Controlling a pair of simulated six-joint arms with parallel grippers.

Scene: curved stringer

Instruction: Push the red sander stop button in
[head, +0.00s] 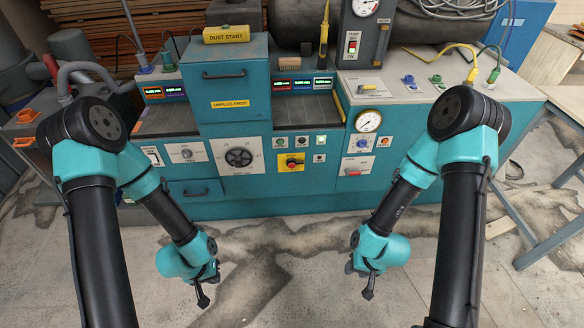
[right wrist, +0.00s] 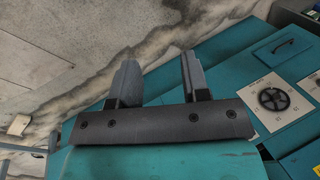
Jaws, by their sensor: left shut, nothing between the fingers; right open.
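The teal machine front has a red knob or button (head: 291,163) on a yellow plate at its lower middle. The labels are too small to read, so I cannot tell which is the sander stop. My left gripper (head: 202,298) is shut and empty, low in front of the machine and left of the yellow plate. My right gripper (head: 367,292) is to the right, apart from the panel; in the right wrist view (right wrist: 158,75) its fingers stand apart with nothing between.
A black handwheel (head: 239,157) is left of the yellow plate; it also shows in the right wrist view (right wrist: 273,99). A white plate with a red switch (head: 353,172) and a gauge (head: 368,121) are to its right. The floor (head: 290,270) between the grippers is clear.

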